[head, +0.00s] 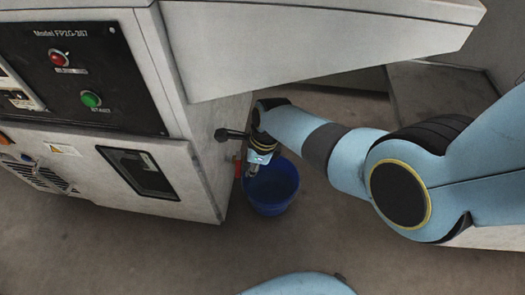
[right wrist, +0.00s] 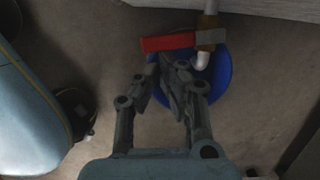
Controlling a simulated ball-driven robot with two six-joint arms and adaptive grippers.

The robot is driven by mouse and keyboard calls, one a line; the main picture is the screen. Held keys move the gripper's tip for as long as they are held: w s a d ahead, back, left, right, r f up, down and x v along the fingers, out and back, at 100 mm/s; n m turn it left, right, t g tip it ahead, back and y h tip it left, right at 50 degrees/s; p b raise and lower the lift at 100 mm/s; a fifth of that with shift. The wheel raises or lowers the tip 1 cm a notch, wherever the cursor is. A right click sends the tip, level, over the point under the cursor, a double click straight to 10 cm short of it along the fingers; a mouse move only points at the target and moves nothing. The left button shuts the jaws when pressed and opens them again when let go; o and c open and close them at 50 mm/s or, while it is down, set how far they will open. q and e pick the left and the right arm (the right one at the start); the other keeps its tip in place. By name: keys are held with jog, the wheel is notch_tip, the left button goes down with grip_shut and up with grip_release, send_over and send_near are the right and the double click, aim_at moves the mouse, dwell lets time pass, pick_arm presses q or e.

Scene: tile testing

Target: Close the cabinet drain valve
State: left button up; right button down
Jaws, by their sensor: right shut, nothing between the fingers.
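The drain valve's red handle (right wrist: 168,43) shows in the right wrist view, sticking out to the left from a brass-coloured valve body (right wrist: 206,46). In this view it lies roughly across the white pipe (right wrist: 202,61). In the head view, the red handle (head: 238,165) is a small strip at the cabinet's (head: 205,165) side. My right gripper (head: 253,171) is beside it, over the blue bucket (head: 272,188). In the wrist view, my right gripper's fingers (right wrist: 166,63) are shut and empty, with the tips just below the handle; contact cannot be told. My left gripper is not in view.
The blue bucket (right wrist: 221,78) stands on the floor under the pipe outlet. The cabinet's slanted upper part (head: 320,50) overhangs the valve area. A control panel with a red button (head: 58,58) and a green button (head: 91,99) is at the left. The floor in front is clear.

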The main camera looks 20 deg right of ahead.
jog(key=shift+w+d, duration=0.1)
jog(key=shift+w, duration=0.05)
jog(key=shift+w+d+b, duration=0.35)
jog(key=shift+w+d, duration=0.05)
jog(key=shift+w, duration=0.1)
dwell(0.4)
jog(key=v, duration=0.7)
jog(key=shift+r, duration=0.2)
jog(key=shift+s, duration=0.1)
